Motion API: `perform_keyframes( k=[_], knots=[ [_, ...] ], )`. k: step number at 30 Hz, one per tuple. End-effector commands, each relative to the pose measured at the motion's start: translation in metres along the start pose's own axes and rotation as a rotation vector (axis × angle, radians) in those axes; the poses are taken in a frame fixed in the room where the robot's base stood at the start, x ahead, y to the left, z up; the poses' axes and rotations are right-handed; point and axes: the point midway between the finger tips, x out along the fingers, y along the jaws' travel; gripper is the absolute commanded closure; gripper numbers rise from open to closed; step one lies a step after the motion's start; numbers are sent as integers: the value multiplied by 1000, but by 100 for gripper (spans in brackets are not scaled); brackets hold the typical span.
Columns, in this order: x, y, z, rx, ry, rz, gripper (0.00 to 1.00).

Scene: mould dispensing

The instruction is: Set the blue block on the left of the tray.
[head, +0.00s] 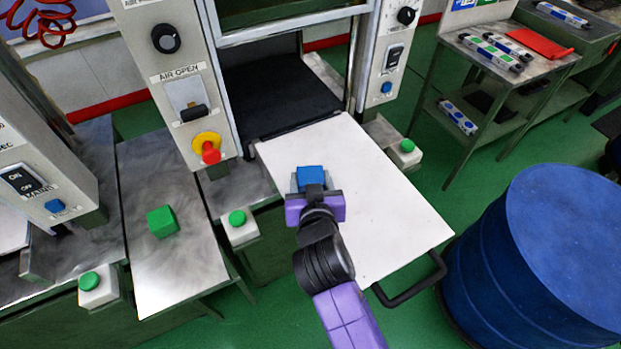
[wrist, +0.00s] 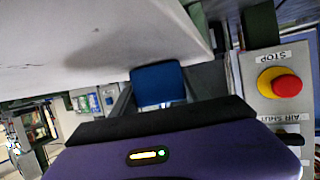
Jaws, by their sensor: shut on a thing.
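The blue block (head: 311,175) is held between the fingers of my gripper (head: 310,184), which is shut on it. In the head view it appears over the left part of the white tray (head: 385,205). In the wrist view the blue block (wrist: 158,84) sits between the two fingers, with the pale tray (wrist: 120,35) filling the upper left. A soft shadow lies on the tray there. I cannot tell the exact gap between block and tray.
A green cube (head: 162,222) stands on the metal side table (head: 185,265) at left. The press opening (head: 275,95) lies behind the tray. A black handle (head: 415,285) is at its front edge. A blue drum (head: 545,260) stands at right. Most of the tray's right is bare.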

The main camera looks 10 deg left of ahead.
Motion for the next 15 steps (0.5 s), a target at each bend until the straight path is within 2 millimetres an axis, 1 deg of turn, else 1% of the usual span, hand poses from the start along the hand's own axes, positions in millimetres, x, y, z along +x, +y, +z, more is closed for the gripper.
perform_keyframes(
  k=[1, 6, 11, 12, 15],
  knots=[
    [0, 0, -3, 1, 7, -1, 100],
    [0, 0, -3, 1, 7, -1, 100],
    [1, 0, 0, 1, 7, -1, 100],
    [1, 0, 3, 0, 1, 0, 43],
    [1, 0, 2, 0, 1, 0, 25]
  ],
)
